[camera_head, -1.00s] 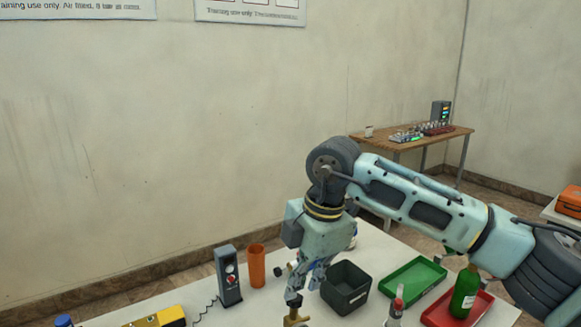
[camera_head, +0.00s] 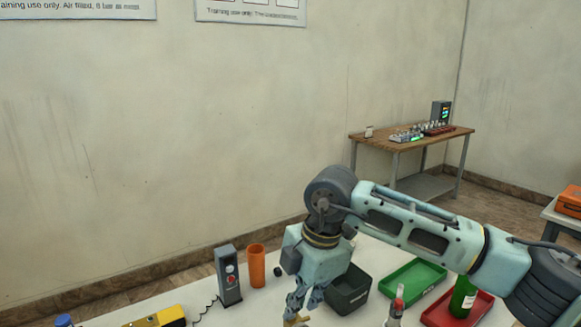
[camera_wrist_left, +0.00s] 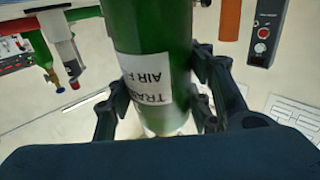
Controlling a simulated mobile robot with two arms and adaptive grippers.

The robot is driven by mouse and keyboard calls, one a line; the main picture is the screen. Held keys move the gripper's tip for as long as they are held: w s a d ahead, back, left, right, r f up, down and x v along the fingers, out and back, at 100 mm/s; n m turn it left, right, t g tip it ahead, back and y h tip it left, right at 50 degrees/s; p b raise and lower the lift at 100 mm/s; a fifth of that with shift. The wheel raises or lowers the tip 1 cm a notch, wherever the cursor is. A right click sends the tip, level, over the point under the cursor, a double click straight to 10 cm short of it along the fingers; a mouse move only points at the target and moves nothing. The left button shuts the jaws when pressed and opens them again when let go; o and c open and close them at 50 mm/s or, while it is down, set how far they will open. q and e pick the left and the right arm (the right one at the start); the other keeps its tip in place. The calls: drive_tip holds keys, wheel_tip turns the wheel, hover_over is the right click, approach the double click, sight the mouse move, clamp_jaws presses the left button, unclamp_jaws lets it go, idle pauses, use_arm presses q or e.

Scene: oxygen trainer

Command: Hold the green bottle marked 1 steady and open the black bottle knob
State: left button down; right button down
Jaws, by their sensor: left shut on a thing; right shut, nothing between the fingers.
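A large green bottle (camera_wrist_left: 150,40) with a white label stands between the fingers of my left gripper (camera_wrist_left: 160,100) in the left wrist view. The left fingers close on it from both sides; no number 1 shows. The head view does not show this bottle or my left gripper. My right gripper (camera_head: 294,306) points down at the bottom of the head view, its fingers shut with nothing between them. A brass-coloured fitting (camera_head: 297,321) shows just under its fingertips, cut by the frame edge. The black knob is not clearly visible there; I cannot tell whether the fingertips touch the fitting.
A dark bin (camera_head: 349,291) stands close to the right of my right gripper. Green (camera_head: 408,284) and red (camera_head: 438,314) trays lie further right, with a small green bottle (camera_head: 462,298) at the red one. An orange cylinder (camera_head: 256,266) and grey handset box (camera_head: 229,276) stand left.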

drive_tip(key=shift+w+a+f, duration=0.1)
drive_tip(key=shift+w+a, duration=0.05)
drive_tip(key=shift+w, duration=0.45)
idle(0.4)
drive_tip(key=shift+d, duration=0.3)
idle(0.4)
drive_tip(key=shift+w+d+f, duration=0.1)
drive_tip(key=shift+w+d, duration=0.15)
drive_tip(key=shift+d, duration=0.05)
drive_tip(key=shift+w+d, duration=0.15)
drive_tip(key=shift+w, duration=0.05)
idle(0.5)
drive_tip(key=shift+s+d, duration=0.25)
drive_tip(key=shift+d, duration=0.05)
wheel_tip(320, 180, up, 6)
drive_tip(key=shift+w, duration=0.4)
drive_tip(key=shift+d, duration=0.1)
